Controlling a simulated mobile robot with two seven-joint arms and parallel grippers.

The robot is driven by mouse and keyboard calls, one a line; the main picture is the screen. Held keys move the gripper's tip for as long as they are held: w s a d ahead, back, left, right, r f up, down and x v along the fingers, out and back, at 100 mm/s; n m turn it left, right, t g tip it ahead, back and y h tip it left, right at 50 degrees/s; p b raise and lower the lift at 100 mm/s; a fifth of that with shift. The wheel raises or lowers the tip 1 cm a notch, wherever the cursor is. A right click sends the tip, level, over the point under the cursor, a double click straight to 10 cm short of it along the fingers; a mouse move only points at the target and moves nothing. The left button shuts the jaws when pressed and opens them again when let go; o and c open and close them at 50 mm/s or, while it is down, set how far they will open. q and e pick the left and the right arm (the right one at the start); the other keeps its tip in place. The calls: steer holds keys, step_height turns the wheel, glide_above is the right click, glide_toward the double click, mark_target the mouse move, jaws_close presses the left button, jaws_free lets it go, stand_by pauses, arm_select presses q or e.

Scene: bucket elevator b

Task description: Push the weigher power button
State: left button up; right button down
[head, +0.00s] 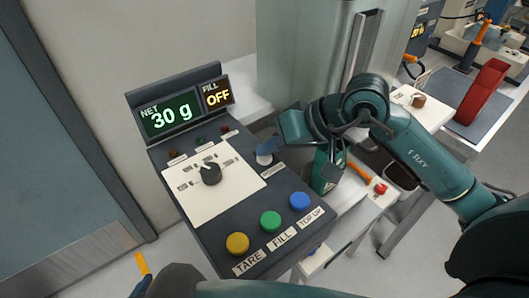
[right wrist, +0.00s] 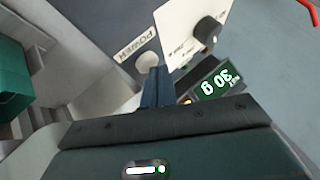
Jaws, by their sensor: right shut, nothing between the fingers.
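The weigher's dark sloping control panel (head: 215,190) stands left of centre in the head view. Its white power button (head: 264,160) is on the right side, and in the right wrist view it shows as a pale disc (right wrist: 147,61) beside a POWER label (right wrist: 136,48). My right gripper (head: 264,149) is shut and empty, its blue fingertips at the button's upper edge. The right wrist view shows the fingers (right wrist: 155,84) just below the button; I cannot tell whether they touch. A small dark blue part at the bottom left may be my left gripper (head: 142,287); its jaws are unclear.
The display (head: 170,115) reads NET 30 g, and the FILL display (head: 216,94) reads OFF. A black knob (head: 210,173) sits on the white plate. Yellow (head: 237,243), green (head: 270,221) and blue (head: 299,201) buttons line the front. A green container (head: 322,170) stands to the right.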

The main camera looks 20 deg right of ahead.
mark_target(271, 158)
stand_by(0.4)
steer(key=shift+f, duration=0.1)
steer(key=shift+f+b, duration=0.45)
steer(key=shift+b, duration=0.5)
steer(key=shift+r+b, duration=0.2)
steer(key=shift+b, duration=0.1)
steer(key=shift+r, duration=0.2)
steer(key=shift+r+p, duration=1)
steer(key=shift+r, duration=2.05)
